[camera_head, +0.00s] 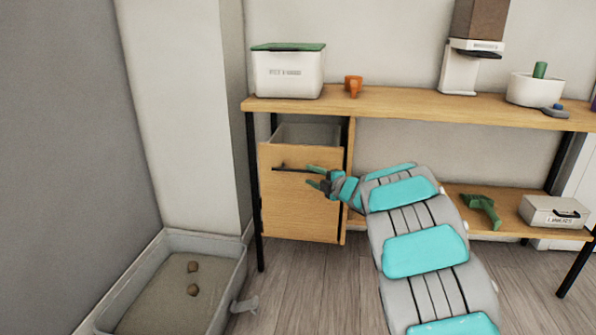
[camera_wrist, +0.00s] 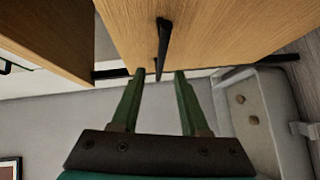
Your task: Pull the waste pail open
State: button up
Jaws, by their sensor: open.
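The waste pail has a light wooden front (camera_head: 300,215) under the left end of the wooden counter in the head view. A grey bin (camera_head: 305,132) shows behind the top of this front. How far the front stands out is hard to tell. A black bar handle (camera_head: 288,168) runs level across the upper part; it also shows in the wrist view (camera_wrist: 163,40). My gripper (camera_head: 311,177) is open at the handle's right end. In the wrist view, the near end of the handle lies between the tips of my green fingers (camera_wrist: 159,75), with gaps on both sides.
A low grey tray (camera_head: 240,270) with brown lumps stands on the floor at left. A green-lidded box (camera_head: 288,75) and an orange cup (camera_head: 354,84) stand on the counter (camera_head: 400,103). A lower shelf (camera_head: 510,228) at right holds a green tool and a box.

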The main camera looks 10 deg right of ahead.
aim_at(299, 171)
jog(key=shift+x, duration=3.55)
jog(key=shift+c, duration=0.4)
grip_shut()
